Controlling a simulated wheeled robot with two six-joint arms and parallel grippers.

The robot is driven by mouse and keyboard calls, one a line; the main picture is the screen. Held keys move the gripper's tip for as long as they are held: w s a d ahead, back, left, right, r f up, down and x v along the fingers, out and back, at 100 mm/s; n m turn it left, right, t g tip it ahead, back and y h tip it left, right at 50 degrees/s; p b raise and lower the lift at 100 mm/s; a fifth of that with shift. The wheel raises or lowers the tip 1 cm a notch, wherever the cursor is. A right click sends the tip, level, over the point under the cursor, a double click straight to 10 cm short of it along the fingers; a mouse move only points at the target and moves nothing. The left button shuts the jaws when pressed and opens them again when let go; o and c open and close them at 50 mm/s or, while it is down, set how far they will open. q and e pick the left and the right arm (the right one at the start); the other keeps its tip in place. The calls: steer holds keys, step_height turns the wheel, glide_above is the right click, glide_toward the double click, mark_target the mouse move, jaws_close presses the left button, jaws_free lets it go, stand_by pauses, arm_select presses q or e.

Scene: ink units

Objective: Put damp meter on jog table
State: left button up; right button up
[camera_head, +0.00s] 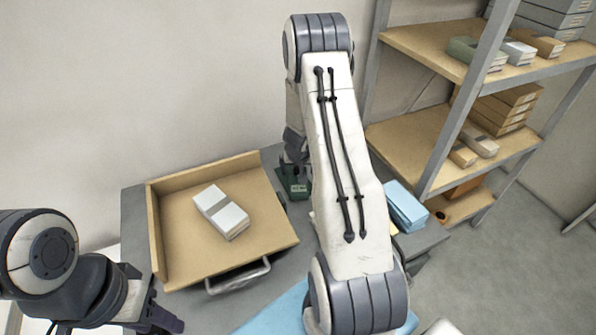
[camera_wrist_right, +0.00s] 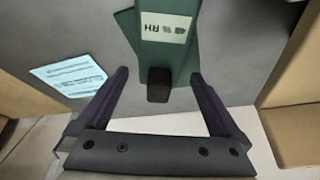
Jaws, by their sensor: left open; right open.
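The jog table appears to be the tan walled tray (camera_head: 180,262) with a metal handle, holding a grey-white paper stack (camera_head: 221,211). My left gripper (camera_head: 158,318) is open at the lower left, empty.
A printed card (camera_wrist_right: 70,75) lies on the grey surface in the wrist view. Light blue blocks (camera_head: 405,205) lie on the bench's right part. A shelf rack (camera_head: 455,125) with boxes stands at the right. My right arm hides the bench's middle. The tray's front right is bare.

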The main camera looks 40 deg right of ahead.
mark_target(299, 186)
steer(key=p+v, duration=0.4)
steer(key=v, duration=0.5)
steer(key=a+r+n+y, duration=0.25)
steer(key=a+r, duration=0.25)
steer(key=a, duration=0.7)
steer(key=a+r+n+y, duration=0.25)
steer(key=a+r, duration=0.35)
steer(key=a, duration=0.6)
steer(key=s+a+r+n+g, duration=0.1)
steer(key=s+a+r+n, duration=0.2)
steer(key=s+a, duration=0.4)
steer(key=s+a+r+n+g, duration=0.25)
steer(key=s+a+n, duration=0.2)
steer(key=s, duration=0.55)
steer(key=s+r+n+h, duration=0.1)
steer(key=s+r+n, duration=0.1)
steer(key=s, duration=0.6)
steer(key=shift+s+r, duration=0.2)
steer(key=shift+s, duration=0.1)
